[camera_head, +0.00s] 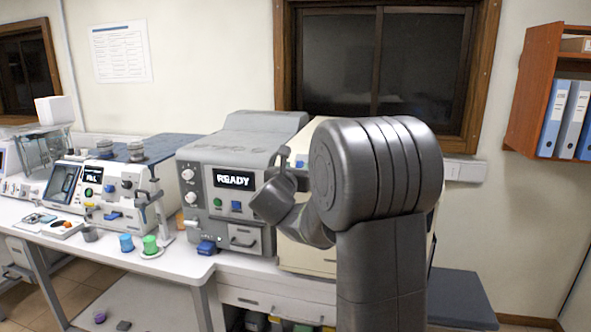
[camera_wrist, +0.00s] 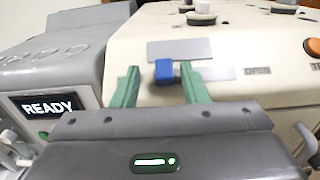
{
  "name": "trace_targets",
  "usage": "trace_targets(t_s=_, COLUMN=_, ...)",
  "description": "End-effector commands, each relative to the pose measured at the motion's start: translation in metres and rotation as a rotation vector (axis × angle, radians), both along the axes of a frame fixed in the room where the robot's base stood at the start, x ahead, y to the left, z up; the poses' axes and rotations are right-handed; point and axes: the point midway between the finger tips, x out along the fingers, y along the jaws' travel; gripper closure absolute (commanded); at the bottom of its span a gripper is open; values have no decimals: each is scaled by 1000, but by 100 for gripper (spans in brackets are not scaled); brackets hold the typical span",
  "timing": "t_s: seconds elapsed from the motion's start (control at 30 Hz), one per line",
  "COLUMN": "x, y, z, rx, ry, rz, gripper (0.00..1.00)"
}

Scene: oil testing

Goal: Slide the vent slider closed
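In the wrist view, the vent slider looks to be the small blue knob (camera_wrist: 164,71) on a grey strip on the cream machine top (camera_wrist: 240,35). My gripper (camera_wrist: 160,78) is open, with one green finger on each side of the knob. A gap shows between the knob and the left finger; the right finger is closer, and I cannot tell whether it touches. In the head view, my arm hides the fingers and most of the cream machine (camera_head: 305,258).
The grey machine with a READY screen (camera_head: 233,179) stands just left of my arm. Left along the bench are a white instrument (camera_head: 100,190), a blue cup (camera_head: 126,243) and a green cup (camera_head: 150,245). An orange button (camera_wrist: 312,46) sits right of the slider.

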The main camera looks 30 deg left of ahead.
Motion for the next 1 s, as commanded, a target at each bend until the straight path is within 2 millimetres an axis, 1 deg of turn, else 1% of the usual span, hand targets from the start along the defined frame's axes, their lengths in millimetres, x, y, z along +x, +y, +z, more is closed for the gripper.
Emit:
trace_targets(t_s=0.17, x=-18, y=-3, z=-1, rx=0, ry=-1, rz=3, gripper=60)
trace_targets(t_s=0.27, x=-37, y=-8, z=-2, rx=2, ry=-1, rz=4, gripper=60)
trace_targets(t_s=0.5, x=-90, y=-20, z=-2, rx=2, ry=-1, rz=5, gripper=60)
trace_targets(t_s=0.63, x=-113, y=-26, z=-1, rx=2, ry=-1, rz=6, gripper=60)
trace_targets(t_s=0.7, x=-122, y=-28, z=-1, rx=1, ry=-1, rz=5, gripper=60)
trace_targets(t_s=0.8, x=-130, y=-30, z=0, rx=1, ry=-1, rz=4, gripper=60)
trace_targets(t_s=1.0, x=-134, y=-31, z=0, rx=0, ry=0, rz=2, gripper=60)
